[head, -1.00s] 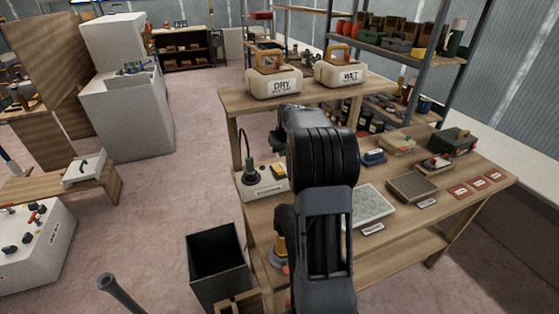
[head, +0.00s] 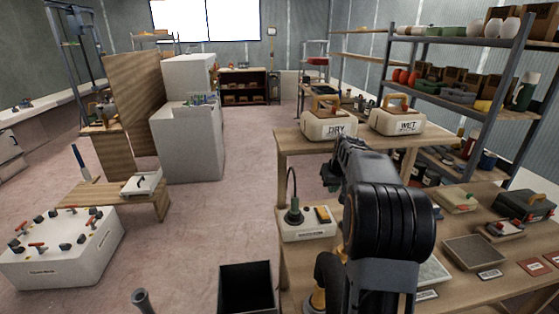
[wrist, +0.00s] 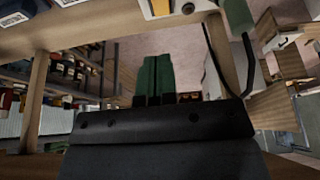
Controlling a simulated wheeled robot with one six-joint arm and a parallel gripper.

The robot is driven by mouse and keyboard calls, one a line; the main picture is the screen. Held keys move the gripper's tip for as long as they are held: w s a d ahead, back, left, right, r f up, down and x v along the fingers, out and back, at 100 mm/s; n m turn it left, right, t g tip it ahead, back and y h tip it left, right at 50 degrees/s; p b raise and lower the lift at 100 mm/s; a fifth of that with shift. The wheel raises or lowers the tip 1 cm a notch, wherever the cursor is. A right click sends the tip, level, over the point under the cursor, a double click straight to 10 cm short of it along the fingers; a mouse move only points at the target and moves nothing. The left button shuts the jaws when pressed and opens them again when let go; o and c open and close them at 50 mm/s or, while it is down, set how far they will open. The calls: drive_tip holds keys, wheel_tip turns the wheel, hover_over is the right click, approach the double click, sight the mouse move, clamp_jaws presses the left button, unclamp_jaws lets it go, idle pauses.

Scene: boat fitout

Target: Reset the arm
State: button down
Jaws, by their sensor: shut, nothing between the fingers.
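My gripper (head: 343,150) shows in the head view beyond the big black joint of my arm, small and partly hidden by it. It is above the near side of the workbench, in front of the box marked DRY (head: 329,122). In the wrist view my gripper (wrist: 155,78) shows two dark green fingers side by side, shut with nothing between them. The wrist picture appears upside down. My arm is bent and raised over the bench (head: 330,262), holding nothing.
A box marked WET (head: 398,122) stands by the DRY box. A white unit with a green plug and cord (head: 293,213) sits on the bench left of my arm. A black bin (head: 247,287) stands on the floor. Open floor (head: 235,215) lies left of the bench.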

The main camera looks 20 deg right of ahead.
drive_tip(key=s+a+f+n+y, duration=0.1)
drive_tip(key=s+a+f+n, duration=0.1)
drive_tip(key=s+a, duration=2.1)
drive_tip(key=shift+s+a+f, duration=0.15)
drive_tip(key=shift+a+f, duration=0.05)
drive_tip(key=shift+a, duration=0.6)
